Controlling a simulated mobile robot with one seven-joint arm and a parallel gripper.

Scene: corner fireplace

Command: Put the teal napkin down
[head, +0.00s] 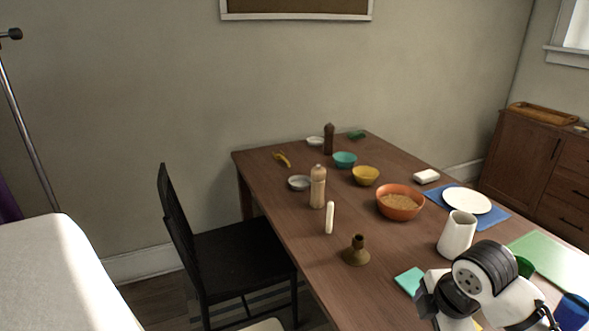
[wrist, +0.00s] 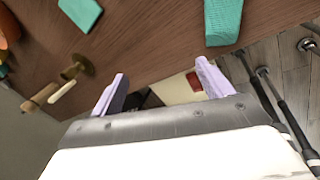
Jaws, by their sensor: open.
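A teal folded cloth-like piece (head: 409,281) lies on the wooden table (head: 280,205), just left of my gripper in the head view. In the wrist view a teal piece (wrist: 80,12) lies near the brass candlestick. A second, longer teal piece (wrist: 222,22) lies near the table edge, beyond my right finger. I cannot tell for sure which is the napkin. My gripper (wrist: 161,72) is open, with its pale lilac fingers apart and nothing between them. In the head view its fingers (head: 430,302) are partly hidden by the wrist.
A brass candlestick (head: 356,253), a white candle (head: 329,218) and a white pitcher (head: 457,235) stand nearby. An orange bowl (head: 400,203) and a white plate (head: 467,201) are farther back. A black chair (head: 235,255) stands at the table's left side.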

